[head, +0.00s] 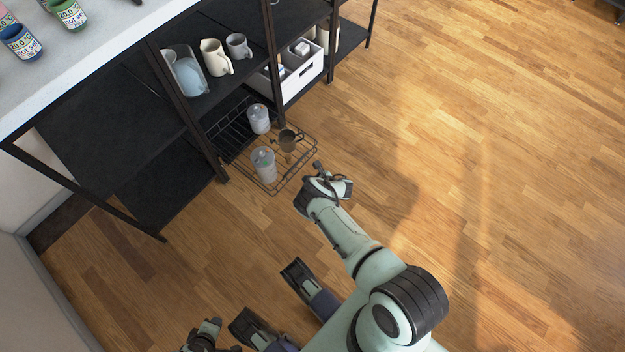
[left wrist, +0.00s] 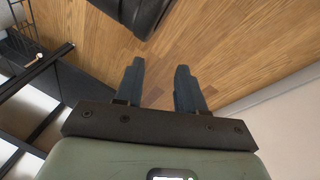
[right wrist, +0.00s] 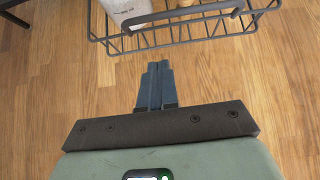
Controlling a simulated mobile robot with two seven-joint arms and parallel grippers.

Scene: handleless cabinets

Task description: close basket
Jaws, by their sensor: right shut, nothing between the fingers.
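The wire basket (head: 304,152) is pulled out from the lower part of the dark shelf unit, over the wood floor. It holds two pale jars (head: 263,164) and a brown mug (head: 288,140). My right gripper (head: 318,166) is just in front of the basket's outer edge. In the right wrist view its fingers (right wrist: 155,85) are shut and empty, a little short of the basket's front wires (right wrist: 190,36), with a raised handle-like wire on the rim. My left gripper (left wrist: 157,85) is open and empty over bare floor; it shows at the bottom of the head view (head: 205,335).
The shelf unit's black uprights (head: 190,110) flank the basket opening. Jugs (head: 215,57) and a white bin (head: 300,74) stand on the shelf above. A pale counter (head: 90,50) with small paint jars is at upper left. The floor to the right is clear.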

